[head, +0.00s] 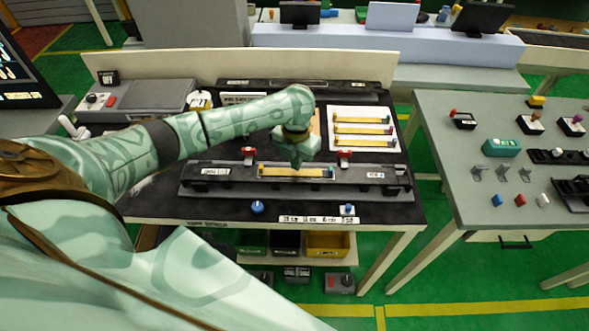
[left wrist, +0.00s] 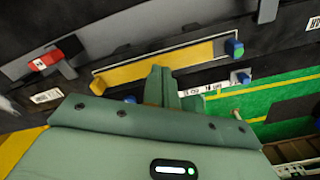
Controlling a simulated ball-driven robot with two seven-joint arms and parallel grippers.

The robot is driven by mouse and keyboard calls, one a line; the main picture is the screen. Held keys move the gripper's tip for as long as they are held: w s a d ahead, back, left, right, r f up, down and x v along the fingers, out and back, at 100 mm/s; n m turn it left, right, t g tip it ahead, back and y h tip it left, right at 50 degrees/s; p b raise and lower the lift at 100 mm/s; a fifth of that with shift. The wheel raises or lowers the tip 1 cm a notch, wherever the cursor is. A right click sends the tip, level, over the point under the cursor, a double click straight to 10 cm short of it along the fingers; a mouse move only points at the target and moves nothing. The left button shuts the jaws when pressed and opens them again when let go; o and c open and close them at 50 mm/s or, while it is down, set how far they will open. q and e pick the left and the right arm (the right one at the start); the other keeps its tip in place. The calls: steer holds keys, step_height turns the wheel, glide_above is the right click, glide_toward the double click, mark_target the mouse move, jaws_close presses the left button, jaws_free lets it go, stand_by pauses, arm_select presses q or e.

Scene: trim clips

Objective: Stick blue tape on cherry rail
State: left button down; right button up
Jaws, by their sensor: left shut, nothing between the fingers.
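A yellow-tan rail (head: 290,171) lies in the long dark fixture (head: 225,184) on the black-topped bench. No rail looks clearly cherry-coloured. A small blue piece (head: 331,172) is at its right end; the left wrist view also shows the rail (left wrist: 150,70) with a blue-green piece (left wrist: 235,48) at that end. My left gripper (head: 296,163) points down over the middle of the rail. Its fingers (left wrist: 160,85) are together and hold nothing. They hide part of the rail; contact cannot be told. My right gripper is not in view.
Red clamps (head: 344,154) stand behind the rail; another red one (left wrist: 56,53) shows in the left wrist view. A white board (head: 361,114) with several similar strips lies behind. A blue knob (head: 257,207) is at the bench front. A grey side table (head: 475,150) holds small parts.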

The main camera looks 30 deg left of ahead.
arm_select(q)
steer(key=shift+f+b, duration=0.45)
steer(key=shift+f, duration=0.35)
stand_by(0.9)
stand_by(0.4)
step_height(320, 180, up, 7)
steer(key=p, duration=0.7)
steer(key=shift+p, duration=0.35)
